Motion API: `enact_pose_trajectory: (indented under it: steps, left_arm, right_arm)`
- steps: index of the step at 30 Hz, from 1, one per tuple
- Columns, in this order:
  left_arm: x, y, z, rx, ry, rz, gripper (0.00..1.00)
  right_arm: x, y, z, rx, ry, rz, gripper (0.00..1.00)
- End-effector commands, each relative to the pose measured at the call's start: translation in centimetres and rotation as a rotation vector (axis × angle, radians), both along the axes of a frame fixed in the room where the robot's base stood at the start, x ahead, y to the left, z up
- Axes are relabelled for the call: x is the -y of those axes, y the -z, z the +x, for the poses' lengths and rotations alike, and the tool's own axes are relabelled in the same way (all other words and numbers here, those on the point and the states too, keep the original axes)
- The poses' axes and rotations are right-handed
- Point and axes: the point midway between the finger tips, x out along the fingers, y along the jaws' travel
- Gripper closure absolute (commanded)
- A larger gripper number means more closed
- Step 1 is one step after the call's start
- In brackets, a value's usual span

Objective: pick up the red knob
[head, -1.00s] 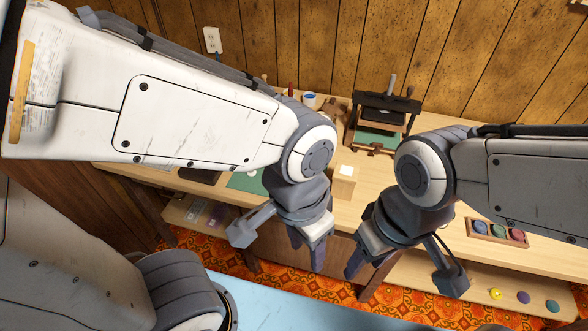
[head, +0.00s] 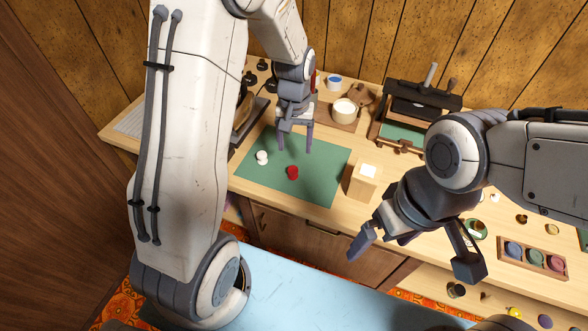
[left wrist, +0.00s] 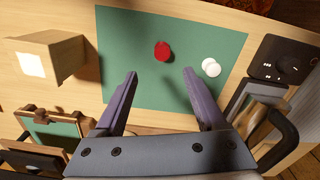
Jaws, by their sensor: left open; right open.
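The red knob (head: 292,172) lies on the green mat (head: 325,163) on the wooden table, right of a white knob-like piece (head: 262,157). In the left wrist view the red knob (left wrist: 162,51) sits ahead of the fingertips, between their lines, with clear space around it. My left gripper (head: 295,147) is open and empty above the mat, behind the red knob and apart from it; its two fingers also show in the left wrist view (left wrist: 160,80). My right gripper (head: 415,255) is open and empty in front of the table's right part.
A wooden block with a white top (head: 362,181) stands at the mat's right edge. A press-like device (head: 415,110) and a white cup (head: 345,110) stand behind. A tray of coloured discs (head: 532,257) is at the right. The mat around the red knob is clear.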

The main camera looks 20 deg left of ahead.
Motion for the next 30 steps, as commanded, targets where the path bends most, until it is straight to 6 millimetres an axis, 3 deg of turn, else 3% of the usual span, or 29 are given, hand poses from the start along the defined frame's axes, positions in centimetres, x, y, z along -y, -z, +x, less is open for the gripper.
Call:
enact_pose_trajectory:
  steps: [7,14,22,30]
  left_arm:
    - [-0.6,4.1,0.1,-0.007,-0.019,0.000,0.27]
    - [-0.7,5.9,0.0,-0.004,-0.019,0.001,0.27]
    - [-0.6,9.7,-0.3,-0.007,-0.018,0.000,0.27]
    - [-0.6,10.7,-0.2,-0.001,-0.018,0.001,0.27]
  right_arm:
    - [0.0,0.0,0.0,0.000,0.000,0.000,0.00]
    - [0.0,-0.1,0.0,0.000,0.000,0.000,0.00]
    - [0.0,-0.5,0.0,0.000,0.000,0.000,0.00]
    - [0.0,-0.5,0.0,0.000,0.000,0.000,0.00]
